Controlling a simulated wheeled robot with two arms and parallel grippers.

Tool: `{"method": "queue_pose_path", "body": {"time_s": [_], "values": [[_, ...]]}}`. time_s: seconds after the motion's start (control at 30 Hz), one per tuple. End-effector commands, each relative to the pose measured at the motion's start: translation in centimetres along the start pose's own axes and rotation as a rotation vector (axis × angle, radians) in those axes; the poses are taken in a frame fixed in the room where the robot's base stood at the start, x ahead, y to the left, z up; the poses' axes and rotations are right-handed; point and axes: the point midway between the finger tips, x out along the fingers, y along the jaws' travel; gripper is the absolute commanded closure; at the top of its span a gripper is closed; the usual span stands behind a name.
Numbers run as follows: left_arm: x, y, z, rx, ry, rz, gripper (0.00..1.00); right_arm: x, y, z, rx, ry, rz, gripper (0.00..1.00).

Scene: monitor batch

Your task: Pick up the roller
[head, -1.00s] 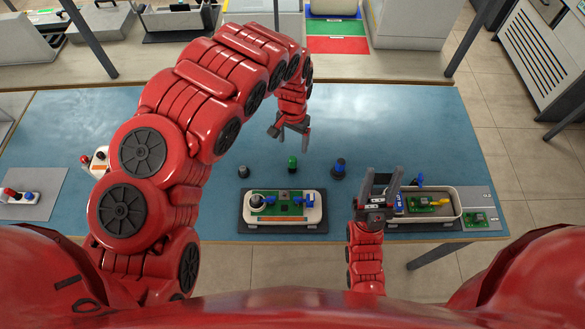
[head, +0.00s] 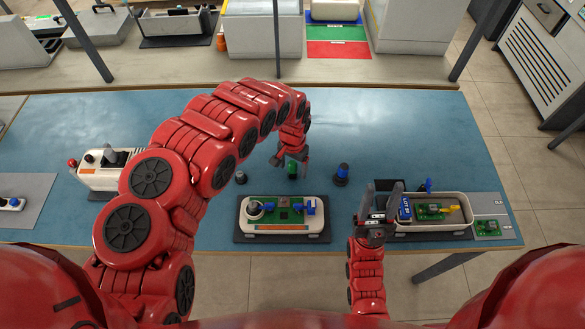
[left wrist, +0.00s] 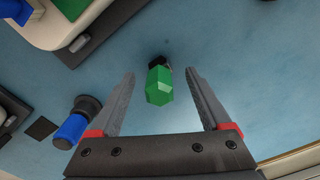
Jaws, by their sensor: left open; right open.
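The green-handled piece (head: 292,171), which may be the roller, stands on the blue table behind the central white tray. My left gripper (head: 291,161) is open and right at it. In the left wrist view the faceted green piece (left wrist: 160,86) with a dark base lies between the two spread fingers (left wrist: 160,92), with gaps on both sides. A blue-topped piece (head: 342,174) stands to its right and a small grey piece (head: 241,178) to its left. My right gripper (head: 384,190) is open and empty beside the right tray.
A white tray (head: 282,229) with a green board sits at front centre. Another white tray (head: 459,212) with a board and coloured parts is at right. A white device (head: 97,178) stands at left. The table's back middle is clear.

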Motion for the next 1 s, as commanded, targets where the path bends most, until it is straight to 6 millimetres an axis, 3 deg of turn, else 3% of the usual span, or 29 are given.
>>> {"method": "queue_pose_path", "body": {"time_s": [0.4, 0.87, 1.0], "values": [[1.16, 0.01, -0.01, 0.001, 0.001, -0.001, 0.19, 0.27, 0.01, -0.04, 0.0, 0.0, 0.0, 0.53], [1.15, 0.01, 0.0, 0.001, 0.001, -0.001, 1.0, 0.28, 0.02, -0.05, 0.0, 0.0, 0.0, 0.53], [1.15, 0.01, 0.0, 0.0, 0.001, -0.001, 1.0, 0.28, 0.01, -0.05, 0.0, 0.0, 0.0, 0.53]]}}
